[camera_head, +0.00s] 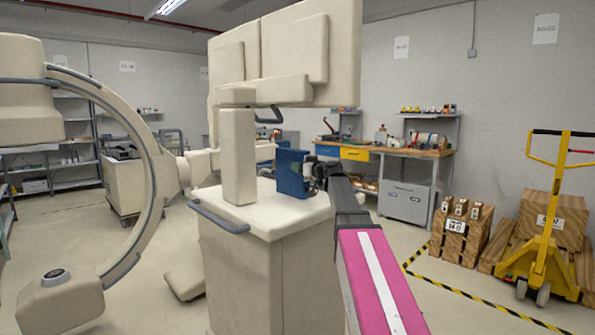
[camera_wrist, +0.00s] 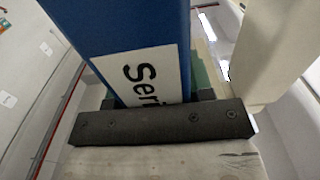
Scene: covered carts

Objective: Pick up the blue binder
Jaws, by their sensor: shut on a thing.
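The blue binder (camera_head: 292,173) stands upright on or just above the beige cart's top (camera_head: 262,212); I cannot tell whether it touches. It fills the upper middle of the wrist view (camera_wrist: 125,28), with a white label reading "Seri…". My gripper (camera_head: 314,171) reaches it from the right and is shut on it. In the wrist view the dark gripper bar (camera_wrist: 160,123) lies across the binder's lower end. The fingertips are mostly hidden there.
A beige column (camera_head: 238,155) rises from the cart just left of the binder, with large monitor panels (camera_head: 310,55) above. A C-shaped arm machine (camera_head: 150,170) stands at left. A workbench (camera_head: 415,152) is behind, and a yellow pallet jack (camera_head: 548,225) stands at right.

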